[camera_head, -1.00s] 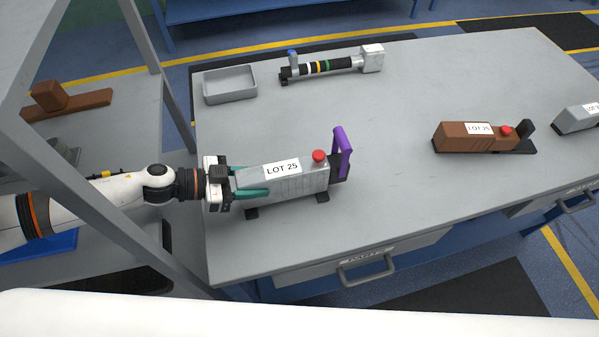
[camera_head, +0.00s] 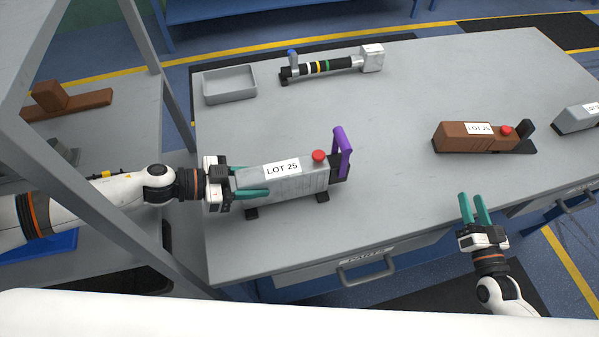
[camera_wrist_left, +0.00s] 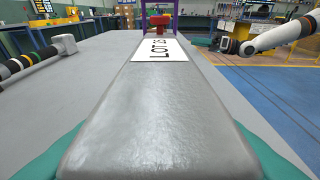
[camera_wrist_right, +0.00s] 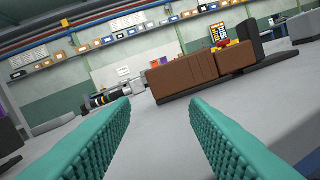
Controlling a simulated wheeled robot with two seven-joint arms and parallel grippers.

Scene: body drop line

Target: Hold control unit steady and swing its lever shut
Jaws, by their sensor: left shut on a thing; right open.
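The grey control unit (camera_head: 285,186) with a LOT 25 label and a red button (camera_head: 319,156) sits on the grey table. Its purple lever (camera_head: 343,153) stands upright at its right end. My left gripper (camera_head: 250,181) is shut on the unit's left end, teal fingers along both sides. In the left wrist view the grey housing (camera_wrist_left: 160,115) fills the middle, with the purple lever (camera_wrist_left: 144,20) at its far end. My right gripper (camera_head: 474,209) is open and empty near the table's front edge, right of the unit; its teal fingers show in the right wrist view (camera_wrist_right: 158,135).
A brown unit (camera_head: 460,138) stands on the right, also in the right wrist view (camera_wrist_right: 200,72). Another grey unit (camera_head: 578,119) is at the far right. A grey tray (camera_head: 230,88) and a banded tool (camera_head: 330,66) lie at the back. The table's middle is clear.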

